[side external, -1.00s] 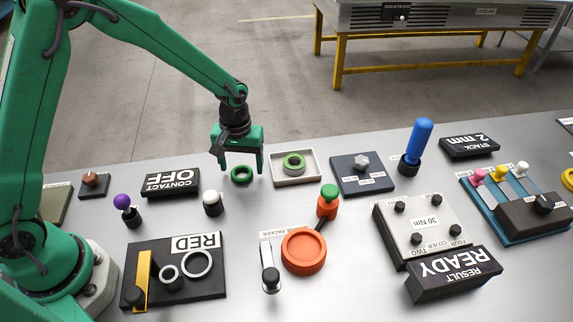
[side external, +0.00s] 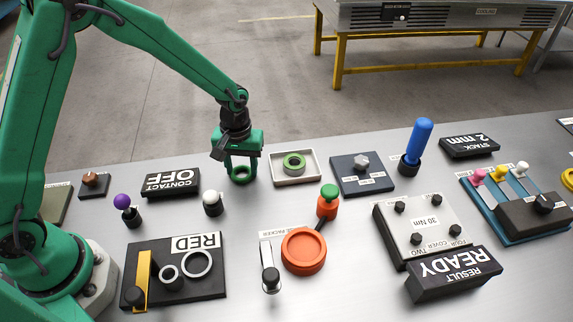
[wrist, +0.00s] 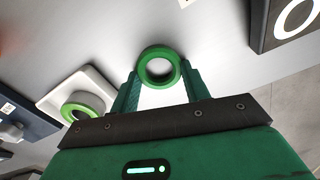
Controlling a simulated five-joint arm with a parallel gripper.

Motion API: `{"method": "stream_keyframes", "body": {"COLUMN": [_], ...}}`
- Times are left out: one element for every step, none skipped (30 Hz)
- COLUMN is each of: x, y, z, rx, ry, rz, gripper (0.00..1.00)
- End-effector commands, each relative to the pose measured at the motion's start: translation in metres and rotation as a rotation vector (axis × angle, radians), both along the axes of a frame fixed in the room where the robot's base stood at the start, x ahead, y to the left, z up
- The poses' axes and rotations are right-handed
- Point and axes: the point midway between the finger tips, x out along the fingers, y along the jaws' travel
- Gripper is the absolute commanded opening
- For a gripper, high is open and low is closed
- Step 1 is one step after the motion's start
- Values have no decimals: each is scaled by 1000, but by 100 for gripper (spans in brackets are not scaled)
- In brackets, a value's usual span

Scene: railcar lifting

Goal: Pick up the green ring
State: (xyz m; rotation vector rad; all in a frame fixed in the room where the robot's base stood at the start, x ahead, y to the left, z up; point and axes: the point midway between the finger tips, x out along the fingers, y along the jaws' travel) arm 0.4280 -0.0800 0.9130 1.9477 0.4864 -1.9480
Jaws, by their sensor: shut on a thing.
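The green ring (side external: 240,174) is on the grey table just left of a white tray. My gripper (side external: 242,176) is shut on this ring, with one finger on each side of it. In the wrist view the ring (wrist: 159,66) sits between the two green fingertips (wrist: 159,80). The ring appears at table level; I cannot tell whether it is touching the table. A second green ring (side external: 294,162) lies in the white tray (side external: 277,181), and this ring also shows in the wrist view (wrist: 82,107).
A black CONTACT OFF block (side external: 171,182) and a white knob (side external: 212,203) stand to the left. A dark blue plate (side external: 362,186) lies right of the tray. An orange round dish (side external: 303,251) and the green-topped orange handle (side external: 328,202) are nearer the camera.

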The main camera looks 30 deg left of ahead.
Motion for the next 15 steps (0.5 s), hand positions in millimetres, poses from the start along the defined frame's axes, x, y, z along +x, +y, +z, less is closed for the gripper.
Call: {"method": "stream_keyframes", "body": {"x": [0,0,0,0,0,0,0,0,0,0,1,1,1,1,1], "y": [0,0,0,0,0,0,0,0,0,0,0,0,0,0,0], "z": [0,0,0,0,0,1,1,2,3,4,6,8,11,13,17], "rx": [0,0,0,0,0,0,0,0,0,0,0,-1,-1,-1,-1], "ry": [0,0,0,0,0,0,-1,-1,-1,-1,-2,-3,-3,-3,-3], "rz": [0,0,0,0,0,0,0,0,0,0,0,0,0,0,0], "gripper": [24,24,24,24,24,24,24,24,24,24,24,24,24,24,24]}}
